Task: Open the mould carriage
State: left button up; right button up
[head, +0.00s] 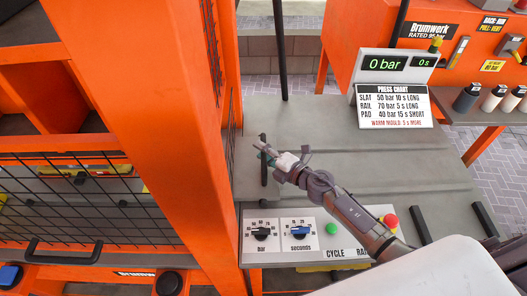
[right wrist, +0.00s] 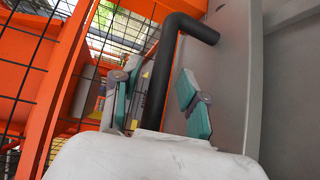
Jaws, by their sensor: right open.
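A black bar handle (head: 263,172) stands on the grey panel (head: 350,165) beside the orange press frame. My right gripper (head: 264,150) is at the upper part of this handle. In the right wrist view, the handle (right wrist: 165,75) runs between the two teal-padded fingers of my right gripper (right wrist: 158,98), which are apart. Space shows between the fingers and the bar. Which part is the mould carriage is not clear from these views. My left gripper is not in view.
The orange press frame (head: 165,110) rises just left of my gripper. A mesh guard (head: 70,205) with a black handle (head: 62,253) is at lower left. Bar and seconds dials (head: 262,233), a green button and a red button (head: 389,221) lie in front. A display (head: 395,65) stands behind.

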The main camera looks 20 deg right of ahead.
jog(key=shift+c, duration=1)
grip_shut()
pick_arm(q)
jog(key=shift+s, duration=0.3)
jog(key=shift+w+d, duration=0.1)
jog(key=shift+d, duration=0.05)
pick_arm(e)
jog(key=shift+d, duration=0.1)
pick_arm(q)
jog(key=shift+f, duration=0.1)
pick_arm(e)
jog(key=shift+s+d, duration=0.1)
